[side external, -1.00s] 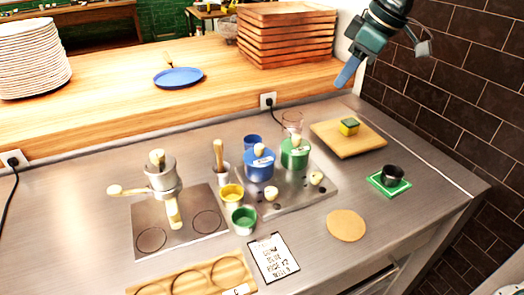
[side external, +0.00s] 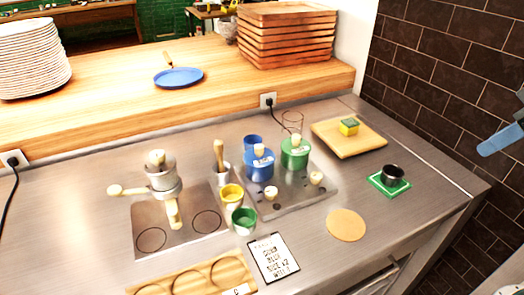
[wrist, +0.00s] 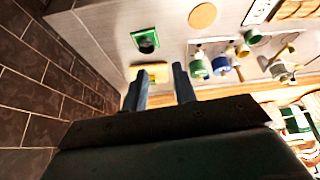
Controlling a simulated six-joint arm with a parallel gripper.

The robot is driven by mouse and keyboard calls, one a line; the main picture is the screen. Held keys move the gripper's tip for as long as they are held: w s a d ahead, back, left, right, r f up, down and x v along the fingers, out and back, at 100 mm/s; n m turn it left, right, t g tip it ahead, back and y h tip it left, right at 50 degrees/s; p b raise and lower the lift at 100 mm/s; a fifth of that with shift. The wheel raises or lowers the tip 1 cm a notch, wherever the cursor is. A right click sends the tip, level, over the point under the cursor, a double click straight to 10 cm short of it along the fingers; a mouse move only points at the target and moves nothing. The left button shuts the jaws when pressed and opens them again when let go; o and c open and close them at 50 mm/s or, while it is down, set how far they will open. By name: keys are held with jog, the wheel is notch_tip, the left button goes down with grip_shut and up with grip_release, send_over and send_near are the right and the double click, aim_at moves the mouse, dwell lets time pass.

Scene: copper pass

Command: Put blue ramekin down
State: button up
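A small blue cup, likely the blue ramekin (side external: 251,141), stands behind the blue lidded pot (side external: 258,166) in the side view, partly hidden by it. A small blue shape shows beside the blue pot (wrist: 198,69) in the wrist view, though I cannot tell for certain that it is the same cup. My gripper (side external: 484,150) is at the right edge of the side view, in front of the brick wall and well away from the cup. In the wrist view its two fingers (wrist: 160,69) are apart with nothing between them.
A yellow ramekin (side external: 232,195) and a green ramekin (side external: 243,220) stand near the counter's middle. A green lidded pot (side external: 295,153), a sponge on a wooden board (side external: 365,145) and a black cup (side external: 393,174) on a green mat are to the right. A press (side external: 162,180) stands left.

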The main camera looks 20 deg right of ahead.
jog(key=shift+m, duration=0.6)
jog(key=s+f, duration=0.1)
jog(key=s, duration=0.1)
jog(key=s+d+f, duration=0.1)
jog(key=s, duration=0.1)
jog(key=shift+s+d+f, duration=0.1)
jog(key=shift+f, duration=0.25)
